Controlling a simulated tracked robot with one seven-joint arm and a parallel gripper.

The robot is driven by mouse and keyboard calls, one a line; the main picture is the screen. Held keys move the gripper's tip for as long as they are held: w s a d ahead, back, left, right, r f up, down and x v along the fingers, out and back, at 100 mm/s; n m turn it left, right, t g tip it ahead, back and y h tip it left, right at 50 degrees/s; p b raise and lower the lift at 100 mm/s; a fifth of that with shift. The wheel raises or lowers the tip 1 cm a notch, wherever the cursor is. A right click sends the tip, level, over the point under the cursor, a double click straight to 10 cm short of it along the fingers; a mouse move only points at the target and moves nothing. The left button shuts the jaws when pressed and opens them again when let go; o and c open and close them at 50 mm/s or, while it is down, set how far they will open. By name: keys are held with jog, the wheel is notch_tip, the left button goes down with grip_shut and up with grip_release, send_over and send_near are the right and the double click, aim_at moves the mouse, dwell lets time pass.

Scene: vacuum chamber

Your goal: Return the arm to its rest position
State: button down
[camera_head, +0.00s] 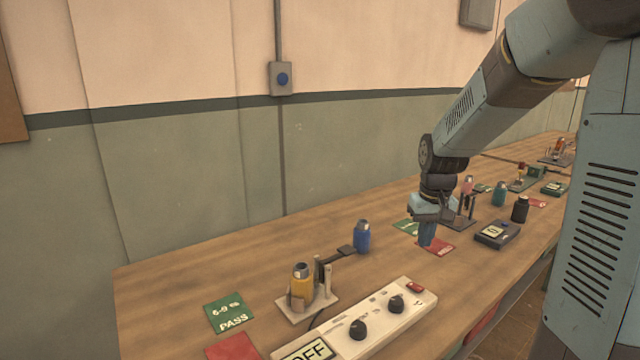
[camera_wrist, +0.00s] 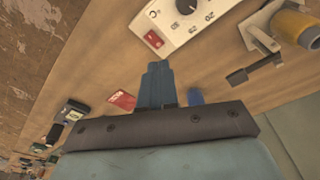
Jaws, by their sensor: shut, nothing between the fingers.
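My arm reaches down from the upper right in the head view. My gripper (camera_head: 428,234) points down above the table, over a red card (camera_head: 440,247). Its blue fingers are shut with nothing between them, and they show closed together in the wrist view (camera_wrist: 156,84). The wooden table (camera_head: 180,285) lies below. A blue bottle (camera_head: 362,237) stands to the left of my gripper, apart from it; in the wrist view it is partly hidden behind the gripper body.
A yellow bottle (camera_head: 301,285) sits in a holder at the front, beside a white control box (camera_head: 375,318) with two knobs and an OFF display. A dark meter (camera_head: 497,234), a black bottle (camera_head: 520,209) and a teal bottle (camera_head: 499,194) stand right. A green PASS card (camera_head: 229,312) lies left.

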jog(key=s+r+t, duration=0.1)
jog(key=s+r, duration=0.3)
jog(key=s, duration=0.3)
jog(key=s+a+r+t, duration=0.1)
jog(key=s+r, duration=0.3)
jog(key=s, duration=0.4)
jog(key=s+r+t, duration=0.2)
jog(key=s+r, duration=0.2)
jog(key=s, duration=0.3)
jog(key=shift+s+a+m, duration=0.2)
jog(key=shift+a+m, duration=0.1)
jog(key=shift+m, duration=0.1)
